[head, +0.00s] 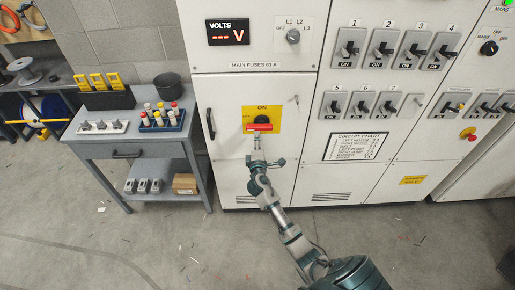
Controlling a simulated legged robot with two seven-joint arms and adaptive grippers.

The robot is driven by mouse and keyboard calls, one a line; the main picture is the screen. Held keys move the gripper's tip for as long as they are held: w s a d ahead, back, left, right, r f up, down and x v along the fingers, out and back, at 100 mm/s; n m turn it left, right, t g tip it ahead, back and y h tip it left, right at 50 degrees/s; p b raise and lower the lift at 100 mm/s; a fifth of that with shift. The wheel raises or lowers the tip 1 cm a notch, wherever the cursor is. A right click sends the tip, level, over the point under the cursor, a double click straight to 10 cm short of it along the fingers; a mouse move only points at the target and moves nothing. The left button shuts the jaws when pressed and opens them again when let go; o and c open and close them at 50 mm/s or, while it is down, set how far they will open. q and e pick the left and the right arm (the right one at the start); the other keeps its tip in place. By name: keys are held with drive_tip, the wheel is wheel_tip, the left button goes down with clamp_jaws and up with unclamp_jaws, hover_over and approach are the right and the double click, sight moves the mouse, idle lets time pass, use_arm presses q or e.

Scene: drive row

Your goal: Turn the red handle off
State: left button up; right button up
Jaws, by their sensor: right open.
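The red handle (259,127) lies roughly level across a yellow plate (275,113) on the white cabinet's lower door. The word ON shows at the top of the plate. My right gripper (257,141) is at the end of the arm reaching up from the lower right. It is open, with its fingertips just below and in front of the handle. I cannot tell whether they touch it. The gripper's tips and the plate's lower part overlap in this view. My left gripper is not in view.
A grey cart (141,148) with fuses, yellow devices and a dark cup stands left of the cabinet (250,90). Numbered switches (382,48) and a circuit chart (356,147) fill the panel to the right. The floor in front is open, with small scraps.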

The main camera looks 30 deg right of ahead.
drive_tip(key=v, duration=0.4)
drive_tip(key=shift+s+f, duration=0.1)
drive_tip(key=shift+s, duration=0.1)
drive_tip(key=s+a+f+m+g+y, duration=0.1)
drive_tip(key=s+a+f+g+y, duration=0.1)
drive_tip(key=f, duration=0.9)
drive_tip(key=s+a+f+g+y, duration=0.1)
drive_tip(key=s+a+f+y, duration=0.15)
drive_tip(key=f, duration=0.75)
drive_tip(key=s+a+f+m+g+y, duration=0.1)
drive_tip(key=s+a+f+g, duration=0.1)
drive_tip(key=s+f, duration=0.55)
drive_tip(key=s+a+f+m+g+y, duration=0.15)
drive_tip(key=s+f, duration=0.25)
drive_tip(key=f, duration=0.6)
drive_tip(key=s+a+f+m+g+y, duration=0.1)
drive_tip(key=s+a+f+m+g, duration=0.1)
drive_tip(key=s+f, duration=0.4)
drive_tip(key=s+a+f+m+g+y, duration=0.1)
drive_tip(key=s+f, duration=0.5)
drive_tip(key=s, duration=1.1)
drive_tip(key=s+a+f+m+g, duration=0.3)
drive_tip(key=s+f, duration=0.3)
drive_tip(key=s, duration=0.6)
drive_tip(key=shift+a+g+y, duration=0.4)
drive_tip(key=shift+a+g, duration=0.25)
drive_tip(key=shift+g, duration=0.1)
